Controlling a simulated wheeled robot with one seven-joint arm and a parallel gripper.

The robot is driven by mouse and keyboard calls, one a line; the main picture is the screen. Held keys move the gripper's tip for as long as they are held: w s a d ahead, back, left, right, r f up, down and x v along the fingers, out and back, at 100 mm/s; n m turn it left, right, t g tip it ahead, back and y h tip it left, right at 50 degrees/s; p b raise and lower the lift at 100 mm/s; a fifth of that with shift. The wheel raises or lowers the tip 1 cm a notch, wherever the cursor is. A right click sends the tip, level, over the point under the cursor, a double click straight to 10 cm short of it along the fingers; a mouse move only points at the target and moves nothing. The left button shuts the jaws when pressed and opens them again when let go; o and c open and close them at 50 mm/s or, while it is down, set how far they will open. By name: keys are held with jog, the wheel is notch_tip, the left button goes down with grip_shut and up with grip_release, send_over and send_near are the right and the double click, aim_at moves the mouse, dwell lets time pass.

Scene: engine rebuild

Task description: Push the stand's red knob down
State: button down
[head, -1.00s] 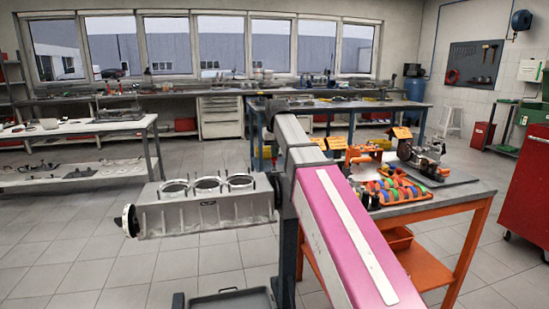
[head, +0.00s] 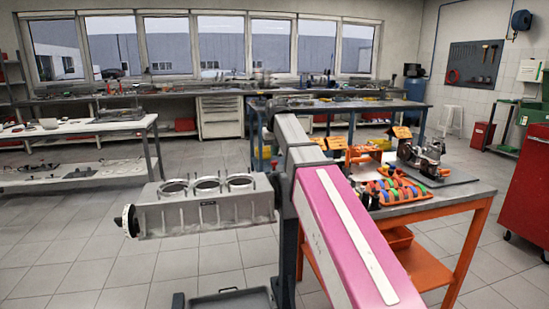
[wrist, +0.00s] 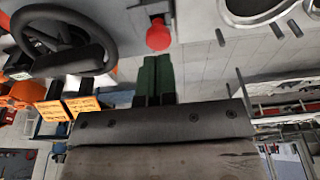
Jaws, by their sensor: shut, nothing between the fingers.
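The stand's red knob (wrist: 158,35) shows in the wrist view at the top centre, round and on a short dark stem at a grey bracket. My gripper (wrist: 158,58) has green fingers lying side by side, closed with nothing between them. The fingertips are just below the knob in the picture; I cannot tell whether they touch it. In the head view the stand's dark post (head: 287,235) stands at the centre, with a grey engine block (head: 200,215) held to its left.
A black handwheel (wrist: 62,40) is left of the fingers in the wrist view. The block's bores and upright studs are at upper right. A workbench (head: 440,198) with orange holders and colourful parts stands to the right in the head view. Open tiled floor lies at left.

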aim_at(274, 162)
notch_tip(274, 162, up, 6)
jog(key=shift+r, duration=0.15)
dwell(0.7)
jog(key=shift+s, duration=0.1)
